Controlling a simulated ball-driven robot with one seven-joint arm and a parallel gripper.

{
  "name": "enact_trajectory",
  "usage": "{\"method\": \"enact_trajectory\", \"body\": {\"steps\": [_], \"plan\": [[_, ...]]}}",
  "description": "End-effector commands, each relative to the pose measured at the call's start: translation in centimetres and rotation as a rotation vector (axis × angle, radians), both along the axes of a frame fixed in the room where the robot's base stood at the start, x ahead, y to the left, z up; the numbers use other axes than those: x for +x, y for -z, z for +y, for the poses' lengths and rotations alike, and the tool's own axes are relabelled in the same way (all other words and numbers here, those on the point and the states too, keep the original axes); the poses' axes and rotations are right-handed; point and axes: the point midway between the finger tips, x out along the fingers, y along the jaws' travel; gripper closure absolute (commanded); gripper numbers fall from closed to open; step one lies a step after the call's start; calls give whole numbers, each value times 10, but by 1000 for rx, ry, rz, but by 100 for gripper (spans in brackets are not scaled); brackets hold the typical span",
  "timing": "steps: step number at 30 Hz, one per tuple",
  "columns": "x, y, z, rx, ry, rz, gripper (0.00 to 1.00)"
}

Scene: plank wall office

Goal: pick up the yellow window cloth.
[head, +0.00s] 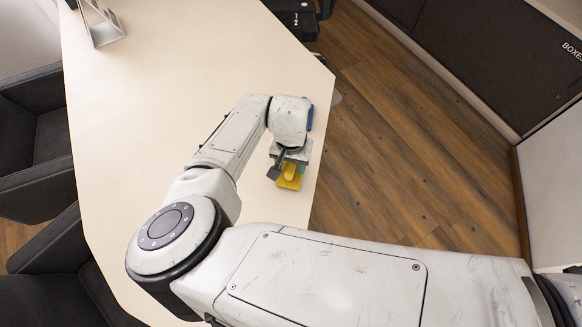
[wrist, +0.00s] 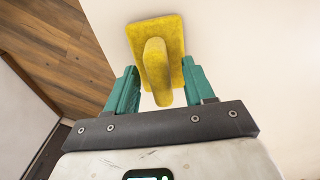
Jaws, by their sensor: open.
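The yellow window cloth (wrist: 157,52) is a flat rectangular pad with a raised, rounded ridge like a handle. It lies on the pale table, and in the head view (head: 289,178) it is near the table's right edge, partly hidden by my gripper. My gripper (wrist: 161,72) is open, with its teal fingers on either side of the cloth's ridge. The fingers look apart from the ridge. I cannot tell how high the fingertips are above the table.
The pale table (head: 160,90) is mostly clear. A metal stand (head: 103,28) is at its far left. A blue thing (head: 310,117) shows beside my wrist. Dark chairs (head: 40,140) line the left side. Wooden floor (head: 400,150) lies right of the table edge.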

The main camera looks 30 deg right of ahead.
Motion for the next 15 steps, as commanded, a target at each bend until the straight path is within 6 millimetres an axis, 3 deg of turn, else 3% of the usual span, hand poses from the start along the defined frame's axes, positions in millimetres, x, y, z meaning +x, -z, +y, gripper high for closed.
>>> {"method": "enact_trajectory", "body": {"steps": [2,15], "plan": [[0,0,0,0,0,0,49],[0,0,0,0,0,0,91]]}}
